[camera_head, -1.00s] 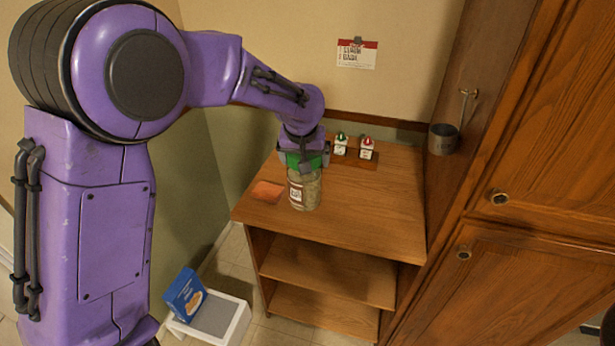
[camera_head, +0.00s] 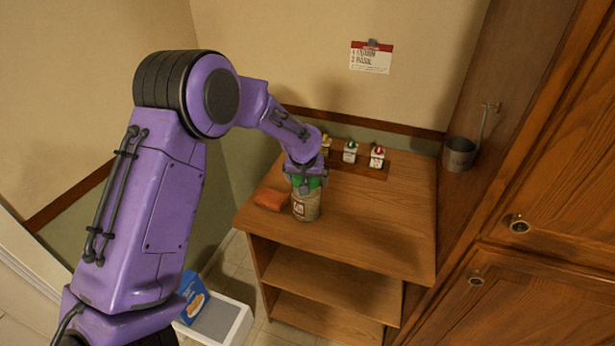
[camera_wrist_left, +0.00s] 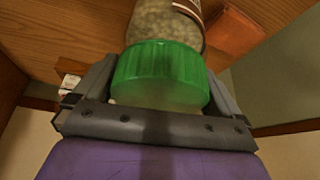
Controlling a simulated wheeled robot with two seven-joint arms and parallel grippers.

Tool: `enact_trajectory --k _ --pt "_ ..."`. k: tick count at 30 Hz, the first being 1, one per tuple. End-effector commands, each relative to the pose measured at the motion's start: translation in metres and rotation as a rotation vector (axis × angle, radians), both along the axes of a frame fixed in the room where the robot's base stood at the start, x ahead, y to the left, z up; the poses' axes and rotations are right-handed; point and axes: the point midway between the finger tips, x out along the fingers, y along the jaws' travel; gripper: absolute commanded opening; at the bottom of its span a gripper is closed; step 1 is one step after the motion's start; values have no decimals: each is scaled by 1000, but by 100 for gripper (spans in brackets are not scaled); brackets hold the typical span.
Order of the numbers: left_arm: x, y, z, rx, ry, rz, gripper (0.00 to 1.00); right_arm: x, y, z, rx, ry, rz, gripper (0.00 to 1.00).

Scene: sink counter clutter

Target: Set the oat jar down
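The oat jar (camera_head: 306,206) has a green lid, a clear body with pale contents and a label. It is upright at the left front part of the wooden counter (camera_head: 390,225). My left gripper (camera_head: 307,183) comes down on it from above, its fingers on either side of the green lid. In the left wrist view the lid (camera_wrist_left: 160,75) sits between the two fingers, which look closed on it. Whether the jar's base touches the counter is hard to tell. My right gripper is not in view.
An orange cloth (camera_head: 271,199) lies just left of the jar. A rack (camera_head: 368,170) with several small bottles stands at the back. A metal cup (camera_head: 459,154) hangs on the right side panel. The counter's middle and right are clear. A blue box (camera_head: 193,298) stands below left.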

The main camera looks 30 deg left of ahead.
Motion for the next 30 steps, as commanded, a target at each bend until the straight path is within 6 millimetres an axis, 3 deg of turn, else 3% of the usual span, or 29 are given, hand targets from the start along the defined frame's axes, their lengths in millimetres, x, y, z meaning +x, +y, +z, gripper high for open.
enact_trajectory --k 8,11,21,25,30 --pt "-1 -1 4 1 -2 0 100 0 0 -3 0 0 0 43" --pt "-6 -3 16 1 -4 0 100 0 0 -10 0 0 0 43" --pt "-37 -16 91 1 -5 0 100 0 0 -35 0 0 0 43" --pt "-43 -19 106 1 -2 0 100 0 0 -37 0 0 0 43" --pt "-45 -19 110 0 1 0 100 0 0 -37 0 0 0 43"
